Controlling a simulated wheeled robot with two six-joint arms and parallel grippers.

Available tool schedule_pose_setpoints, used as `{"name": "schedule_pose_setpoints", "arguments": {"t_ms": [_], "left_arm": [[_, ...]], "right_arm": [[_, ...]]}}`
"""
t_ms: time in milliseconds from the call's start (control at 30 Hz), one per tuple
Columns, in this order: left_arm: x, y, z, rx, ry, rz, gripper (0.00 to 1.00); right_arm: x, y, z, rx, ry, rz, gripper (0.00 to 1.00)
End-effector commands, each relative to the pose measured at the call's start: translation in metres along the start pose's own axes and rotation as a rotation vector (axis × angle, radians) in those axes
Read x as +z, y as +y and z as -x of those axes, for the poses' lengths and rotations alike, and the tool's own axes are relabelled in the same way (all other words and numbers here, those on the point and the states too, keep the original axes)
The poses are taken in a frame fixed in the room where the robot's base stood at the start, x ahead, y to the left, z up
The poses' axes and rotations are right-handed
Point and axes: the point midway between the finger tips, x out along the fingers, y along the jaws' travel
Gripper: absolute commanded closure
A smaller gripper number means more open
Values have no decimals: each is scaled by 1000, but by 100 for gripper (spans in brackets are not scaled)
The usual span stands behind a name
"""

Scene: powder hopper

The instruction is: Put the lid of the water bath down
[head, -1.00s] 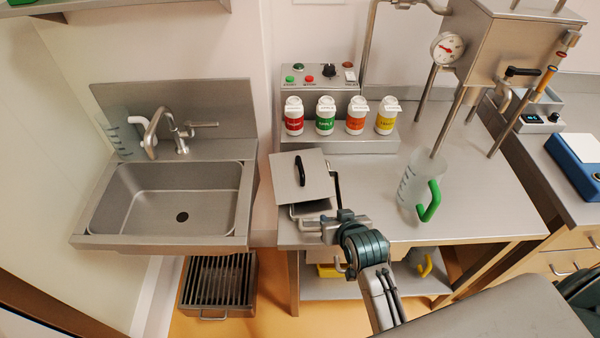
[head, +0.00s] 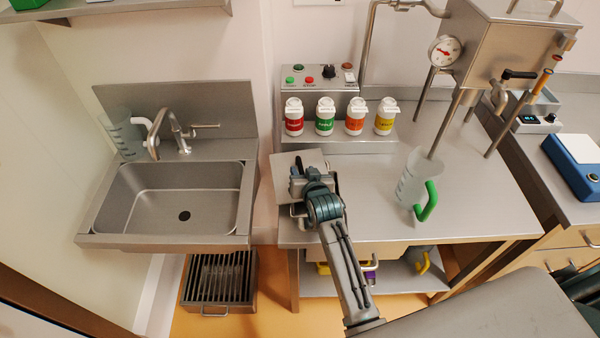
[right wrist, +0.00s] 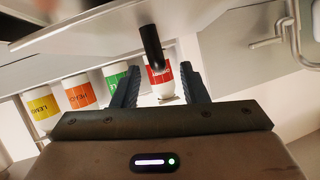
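The water bath's lid (head: 282,164) is a square grey metal plate at the left end of the steel table. My right gripper (head: 310,174) is in front of it and covers much of it, including its handle. In the right wrist view the lid (right wrist: 95,28) spans the top, and its black handle (right wrist: 150,45) points down between the two open fingers (right wrist: 160,70). No grip on the handle shows. The bath below is mostly hidden by my gripper and arm. I cannot tell the lid's exact tilt. My left gripper is not in view.
Several labelled bottles (head: 325,117) stand on a ledge behind the lid, below a control panel (head: 320,76). A clear jug with a green handle (head: 428,202) stands to the right. A sink (head: 170,200) lies to the left. The table's middle is clear.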

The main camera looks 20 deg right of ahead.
Motion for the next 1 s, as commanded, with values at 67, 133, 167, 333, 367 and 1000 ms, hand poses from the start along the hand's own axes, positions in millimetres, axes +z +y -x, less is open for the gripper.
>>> {"name": "schedule_pose_setpoints", "arguments": {"t_ms": [67,133,167,333,367,1000], "left_arm": [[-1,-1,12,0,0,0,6],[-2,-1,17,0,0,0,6],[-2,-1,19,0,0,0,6],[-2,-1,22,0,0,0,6],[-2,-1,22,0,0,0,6],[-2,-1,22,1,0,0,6]], "right_arm": [[-5,-1,-9,0,-1,2,60],[-4,-1,-18,0,-1,2,60],[-4,-1,-21,0,-1,2,60],[-1,0,-38,0,0,1,60],[-1,0,-40,0,0,1,60],[0,0,-42,-1,2,1,100]]}}
